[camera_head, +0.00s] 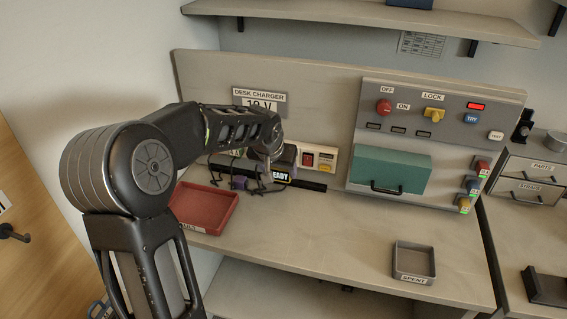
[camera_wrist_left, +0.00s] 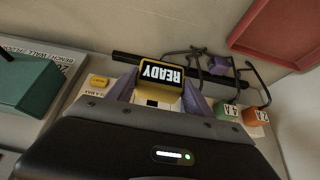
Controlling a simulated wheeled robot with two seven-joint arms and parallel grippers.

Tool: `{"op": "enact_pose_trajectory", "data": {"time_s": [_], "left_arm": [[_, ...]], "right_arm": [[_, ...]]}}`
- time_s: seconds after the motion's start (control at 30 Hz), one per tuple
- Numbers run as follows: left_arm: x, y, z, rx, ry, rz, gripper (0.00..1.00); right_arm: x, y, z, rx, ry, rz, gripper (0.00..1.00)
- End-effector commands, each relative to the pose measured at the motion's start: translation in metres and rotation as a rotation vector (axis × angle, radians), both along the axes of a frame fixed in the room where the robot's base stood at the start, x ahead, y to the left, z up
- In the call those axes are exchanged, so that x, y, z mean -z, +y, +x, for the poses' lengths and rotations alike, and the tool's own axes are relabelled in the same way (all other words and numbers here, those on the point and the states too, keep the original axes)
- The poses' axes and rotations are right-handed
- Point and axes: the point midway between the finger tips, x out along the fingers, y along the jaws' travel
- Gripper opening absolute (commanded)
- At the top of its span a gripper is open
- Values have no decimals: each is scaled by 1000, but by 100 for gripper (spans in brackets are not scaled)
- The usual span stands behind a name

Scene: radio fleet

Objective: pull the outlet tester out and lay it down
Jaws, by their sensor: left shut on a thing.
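The outlet tester appears to be the yellow and black block with a READY display; it shows in the left wrist view (camera_wrist_left: 160,76) and, partly covered by my gripper, in the head view (camera_head: 281,176). My left gripper (camera_wrist_left: 160,90) is shut on it, with a purple finger on each side. In the head view the left gripper (camera_head: 274,165) is low at the back of the bench, below the desk charger sign. Its lower end is hidden, so I cannot tell whether it is still plugged in. My right gripper is not in view.
A grey SPENT tray (camera_head: 414,278) sits front right. A teal cover (camera_head: 390,168) and a switch panel (camera_head: 440,110) stand behind. The middle bench is clear.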

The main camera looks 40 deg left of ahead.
Motion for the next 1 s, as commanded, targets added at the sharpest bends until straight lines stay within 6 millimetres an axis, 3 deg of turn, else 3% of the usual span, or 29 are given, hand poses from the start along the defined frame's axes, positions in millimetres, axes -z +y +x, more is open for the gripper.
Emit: {"op": "enact_pose_trajectory", "data": {"time_s": [0.3,1.0], "left_arm": [[0,-4,-11,0,0,0,0],[0,-4,-10,0,3,-1,0]], "right_arm": [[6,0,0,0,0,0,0],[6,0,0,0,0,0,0]]}}
